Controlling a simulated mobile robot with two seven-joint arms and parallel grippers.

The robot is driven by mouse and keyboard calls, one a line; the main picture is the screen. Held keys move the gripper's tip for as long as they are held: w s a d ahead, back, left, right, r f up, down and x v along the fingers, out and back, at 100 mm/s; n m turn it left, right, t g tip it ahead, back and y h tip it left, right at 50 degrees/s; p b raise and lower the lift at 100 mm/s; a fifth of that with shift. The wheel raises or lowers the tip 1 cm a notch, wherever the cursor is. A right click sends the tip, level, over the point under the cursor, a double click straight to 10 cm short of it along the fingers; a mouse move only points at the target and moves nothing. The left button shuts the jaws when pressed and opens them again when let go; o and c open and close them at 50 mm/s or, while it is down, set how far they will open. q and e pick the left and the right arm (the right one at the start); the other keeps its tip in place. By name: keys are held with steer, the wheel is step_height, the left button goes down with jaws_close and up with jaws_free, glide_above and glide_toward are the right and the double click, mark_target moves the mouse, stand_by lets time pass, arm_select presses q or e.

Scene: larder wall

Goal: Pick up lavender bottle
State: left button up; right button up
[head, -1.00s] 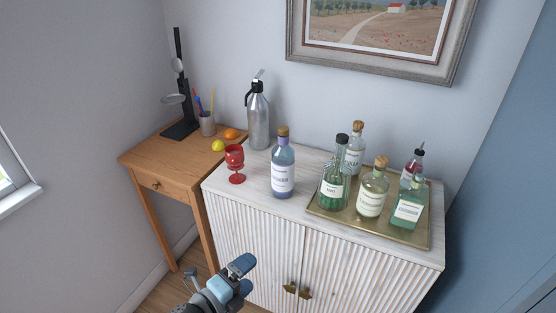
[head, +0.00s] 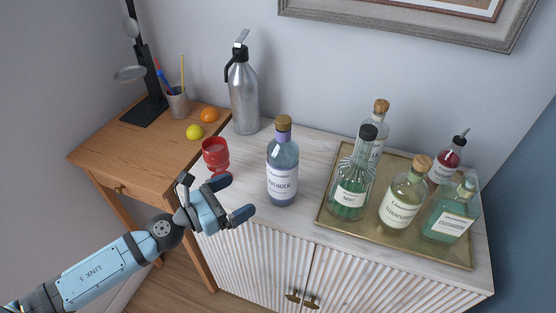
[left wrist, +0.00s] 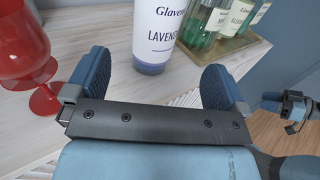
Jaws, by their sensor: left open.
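The lavender bottle (head: 283,171) stands upright on the white cabinet top, left of the tray. It has a cork stopper, a purple neck band, and a white label. My left gripper (head: 237,197) is open and empty, in front and to the left of the bottle at the cabinet's front edge. In the left wrist view, the lower part of the lavender bottle (left wrist: 158,32) shows ahead, between the two blue fingers (left wrist: 155,82) and apart from them. Its top is cut off there. My right gripper does not show clearly in the head view.
A red goblet (head: 215,153) stands close to the left gripper; it also shows in the left wrist view (left wrist: 22,45). A steel siphon (head: 243,95) is behind. A brass tray (head: 395,239) with several bottles is at the right. A lemon (head: 194,132) and an orange (head: 209,114) lie on the wooden desk.

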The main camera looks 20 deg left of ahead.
mark_target(271, 177)
arm_select(q)
steer(key=w+d+p, duration=0.1)
steer(key=w+d+r+p, duration=0.1)
steer(key=w, duration=0.1)
steer(key=shift+d, duration=0.3)
steer(key=x, duration=0.1)
steer(key=p+x, duration=0.1)
steer(key=x, duration=0.2)
steer(key=shift+f+p, duration=0.25)
steer(key=shift+p, duration=0.05)
steer(key=shift+a+p+x, duration=0.25)
steer(key=shift+p+x, duration=0.4)
steer(key=shift+x, duration=2.2)
steer(key=shift+w+r, duration=0.2)
steer(key=c, duration=1.4)
